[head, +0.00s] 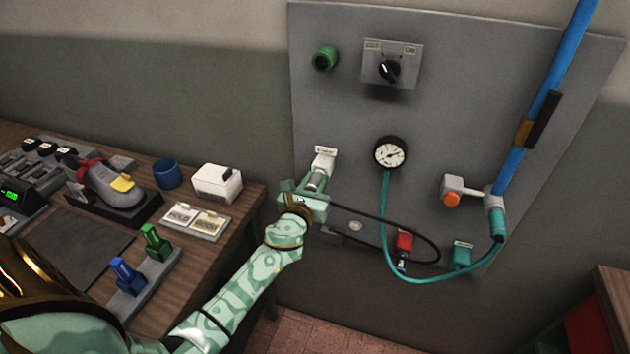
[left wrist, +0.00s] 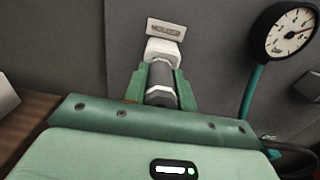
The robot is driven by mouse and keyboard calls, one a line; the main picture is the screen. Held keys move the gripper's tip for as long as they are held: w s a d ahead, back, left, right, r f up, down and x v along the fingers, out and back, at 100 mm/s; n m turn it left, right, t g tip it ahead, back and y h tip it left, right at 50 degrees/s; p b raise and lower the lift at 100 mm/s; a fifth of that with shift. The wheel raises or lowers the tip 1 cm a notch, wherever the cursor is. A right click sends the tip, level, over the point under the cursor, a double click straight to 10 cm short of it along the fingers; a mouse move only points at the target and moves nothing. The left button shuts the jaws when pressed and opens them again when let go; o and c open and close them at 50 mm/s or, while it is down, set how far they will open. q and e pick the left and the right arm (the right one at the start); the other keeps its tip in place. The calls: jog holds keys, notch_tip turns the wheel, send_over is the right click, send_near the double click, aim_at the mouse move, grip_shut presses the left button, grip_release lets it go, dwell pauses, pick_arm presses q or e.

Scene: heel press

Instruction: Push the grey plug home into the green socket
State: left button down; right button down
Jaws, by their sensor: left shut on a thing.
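My left gripper (head: 303,200) is shut on the grey plug (head: 316,180), at the left of the wall panel. In the left wrist view the grey plug (left wrist: 160,78) sits between the green fingers, its front end against or in a white socket (left wrist: 163,50). I cannot tell how deep it sits. The white socket (head: 324,160) has a label plate above it. A green socket-like block (head: 461,257) with a label plate is at the panel's lower right, away from the gripper. A round green fitting (head: 325,58) is at the upper left. My right gripper is not in view.
The grey panel (head: 440,110) carries a gauge (head: 390,153), a dial switch (head: 389,69), a red block (head: 404,242) and a blue pipe (head: 520,130). A black cable loops right from near the gripper. A cluttered bench (head: 240,200) stands left.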

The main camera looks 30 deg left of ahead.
pick_arm(q)
jog(key=shift+p+v, duration=0.35)
jog(key=shift+v, duration=2.55)
jog(key=shift+s, duration=0.15)
notch_tip(320, 180, up, 28)
jog(key=s+p, duration=0.1)
jog(key=p, duration=2.7)
jog(key=shift+s+d, duration=0.2)
jog(key=shift+s, duration=0.15)
jog(key=shift+x, duration=2.55)
